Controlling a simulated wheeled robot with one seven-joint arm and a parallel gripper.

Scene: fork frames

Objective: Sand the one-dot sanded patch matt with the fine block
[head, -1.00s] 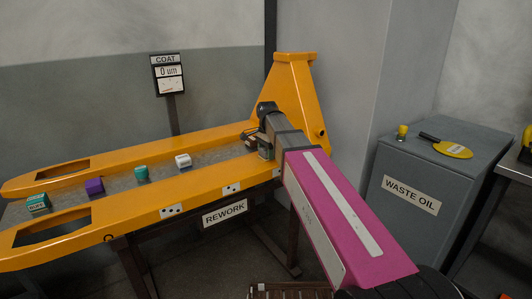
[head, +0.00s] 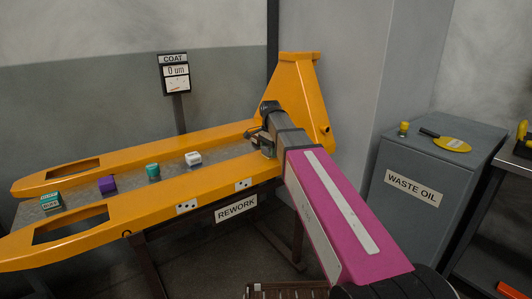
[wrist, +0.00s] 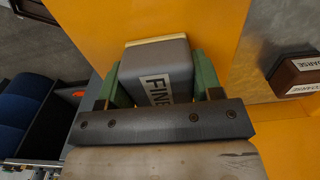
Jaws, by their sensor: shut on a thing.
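My gripper (wrist: 155,92) is shut on the fine block (wrist: 172,60), a grey block with a "FINE" label and a cream edge, between green fingers. The wrist view shows it over an orange surface (wrist: 220,30); I cannot tell whether it touches. In the head view my gripper (head: 262,142) is at the right part of the orange fork frame (head: 140,215), near its upright end.
A brown coarse block (wrist: 292,75) lies right in the wrist view. Teal (head: 50,201), purple (head: 106,185), another teal (head: 152,170) and white (head: 193,158) blocks stand between the forks. The coat gauge (head: 176,74) reads 0 um. A waste oil cabinet (head: 415,195) stands right.

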